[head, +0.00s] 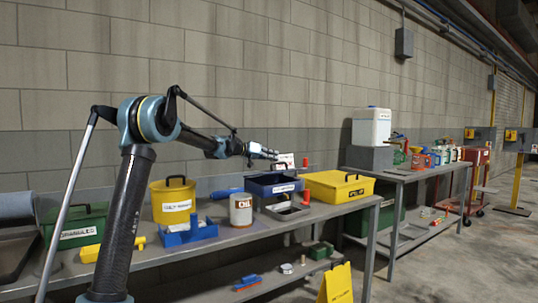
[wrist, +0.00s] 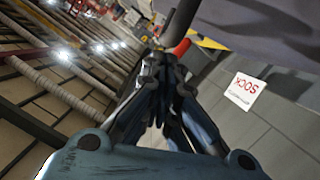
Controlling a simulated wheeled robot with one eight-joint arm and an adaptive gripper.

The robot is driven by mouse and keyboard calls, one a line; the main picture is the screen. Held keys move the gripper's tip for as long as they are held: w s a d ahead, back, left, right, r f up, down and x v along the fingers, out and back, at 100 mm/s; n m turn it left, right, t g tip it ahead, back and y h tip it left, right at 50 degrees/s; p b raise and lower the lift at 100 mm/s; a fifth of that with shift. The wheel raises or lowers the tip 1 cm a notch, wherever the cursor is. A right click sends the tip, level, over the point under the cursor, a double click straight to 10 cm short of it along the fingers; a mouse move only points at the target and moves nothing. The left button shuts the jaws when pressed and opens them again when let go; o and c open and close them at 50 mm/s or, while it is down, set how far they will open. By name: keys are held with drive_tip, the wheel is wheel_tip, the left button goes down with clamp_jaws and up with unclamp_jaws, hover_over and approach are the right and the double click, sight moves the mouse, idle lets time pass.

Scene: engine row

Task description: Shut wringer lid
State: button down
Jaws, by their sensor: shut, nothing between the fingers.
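I cannot make out for certain which thing is the wringer or its lid. My gripper (head: 275,155) is shut and empty, held out above the back of the workbench, over a blue box (head: 261,188) with a dark handle. In the wrist view its closed fingers (wrist: 155,65) point at a dark rod (wrist: 182,20) with a red part (wrist: 181,48) beside it. I cannot tell whether they touch.
On the bench (head: 215,244) stand a green box (head: 75,226), a yellow canister (head: 172,203), a blue caddy (head: 190,235), a white-and-brown can (head: 241,209) and a yellow box (head: 338,187). A second bench (head: 415,174) stands to the right. Floor is open at front right.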

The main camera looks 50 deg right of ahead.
idle(0.3)
drive_tip(key=shift+s+a+f+m+t, duration=0.2)
drive_tip(key=shift+s+f+m, duration=0.25)
drive_tip(key=shift+f, duration=0.3)
drive_tip(key=shift+s+a+f+m+t, duration=0.2)
drive_tip(key=shift+s+f+m, duration=0.25)
drive_tip(key=shift+f, duration=0.3)
drive_tip(key=shift+s+a+f+m+t, duration=0.1)
drive_tip(key=shift+s+a+f+m, duration=0.1)
drive_tip(key=shift+s+f+m, duration=0.4)
drive_tip(key=shift+w+f, duration=0.1)
drive_tip(key=shift+f, duration=0.05)
drive_tip(key=shift+w+r, duration=0.2)
drive_tip(key=shift+r, duration=0.2)
drive_tip(key=r, duration=0.2)
drive_tip(key=w+r, duration=0.1)
drive_tip(key=shift+a+r, duration=0.2)
drive_tip(key=shift+a, duration=0.05)
drive_tip(key=v, duration=0.9)
drive_tip(key=shift+s, duration=0.1)
drive_tip(key=shift+f, duration=0.1)
